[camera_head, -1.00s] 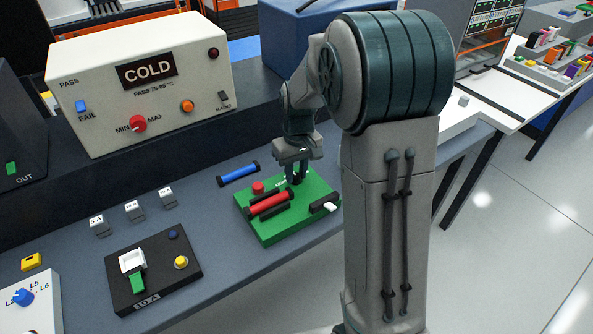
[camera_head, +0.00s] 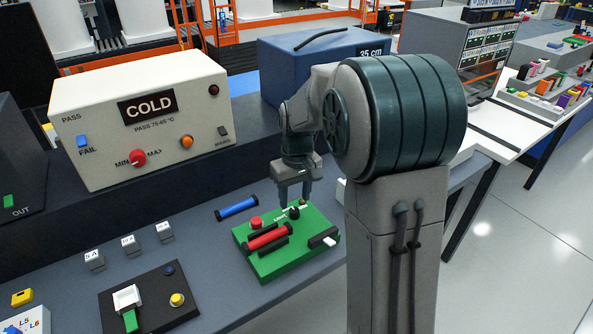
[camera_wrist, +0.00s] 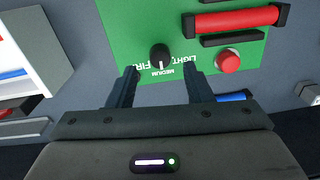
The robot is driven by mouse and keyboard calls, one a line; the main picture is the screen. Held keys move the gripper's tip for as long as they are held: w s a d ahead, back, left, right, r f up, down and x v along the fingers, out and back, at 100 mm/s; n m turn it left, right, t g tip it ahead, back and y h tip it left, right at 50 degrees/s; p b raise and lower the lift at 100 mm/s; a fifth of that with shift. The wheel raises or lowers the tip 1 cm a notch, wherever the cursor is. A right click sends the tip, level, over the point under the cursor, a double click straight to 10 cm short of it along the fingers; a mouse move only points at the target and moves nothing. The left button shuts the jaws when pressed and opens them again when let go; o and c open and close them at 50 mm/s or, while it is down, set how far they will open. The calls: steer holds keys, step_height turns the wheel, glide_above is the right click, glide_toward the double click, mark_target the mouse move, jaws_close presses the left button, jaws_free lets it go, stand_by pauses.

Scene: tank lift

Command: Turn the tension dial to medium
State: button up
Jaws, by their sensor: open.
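The tension dial (camera_head: 294,213) is a small black knob on the far part of a green board (camera_head: 272,271). In the wrist view the dial (camera_wrist: 160,54) has a white line that points at the label MEDIUM. Labels for LIGHT and FIRM lie to either side, partly covered. My gripper (camera_head: 294,203) is open and empty just above the dial, apart from it as far as I can tell. In the wrist view, the fingertips of my gripper (camera_wrist: 160,72) stand either side of the MEDIUM label.
The green board also bears a red roller (camera_head: 268,237), a red button (camera_head: 256,222) and a black switch with a white end (camera_head: 323,238). A blue roller (camera_head: 236,208) lies behind it. A beige COLD box (camera_head: 140,120) and a blue case (camera_head: 320,60) stand behind.

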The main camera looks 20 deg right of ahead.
mark_target(297, 208)
step_height(297, 208, up, 10)
steer(key=shift+d+r, duration=0.15)
steer(key=shift+d, duration=0.1)
steer(key=s+f+m+t, duration=0.1)
steer(key=s+f, duration=0.1)
steer(key=s, duration=0.8)
steer(key=s+f+m+t, duration=0.1)
steer(key=s+f+t, duration=0.1)
steer(key=s, duration=0.9)
steer(key=shift+a+f+m, duration=0.35)
steer(key=shift+f+m, duration=0.05)
steer(key=shift+c, duration=0.4)
stand_by(0.3)
